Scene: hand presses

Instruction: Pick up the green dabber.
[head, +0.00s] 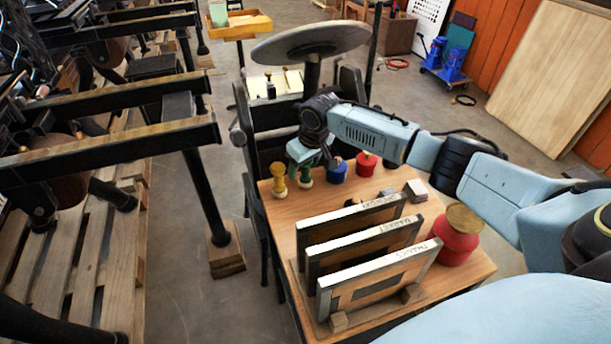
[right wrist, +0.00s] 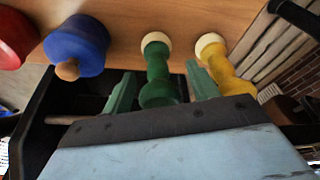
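The green dabber (head: 306,179) stands on the small wooden table between a yellow dabber (head: 279,181) and a blue pot (head: 335,171). In the right wrist view the green dabber (right wrist: 160,75) has a dark green turned body and a pale round end against the table. My right gripper (head: 305,156) is above it, and the gripper hides its upper part in the head view. In the right wrist view the two fingers of the gripper (right wrist: 159,82) are apart, one on each side of the dabber, with gaps showing. My left gripper is not in view.
The yellow dabber (right wrist: 224,66) is close beside one finger, and the blue pot (right wrist: 77,46) is on the other side. A red pot (head: 366,163), a rack of framed plates (head: 365,246) and a large red jar (head: 456,236) occupy the wooden table (head: 285,217).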

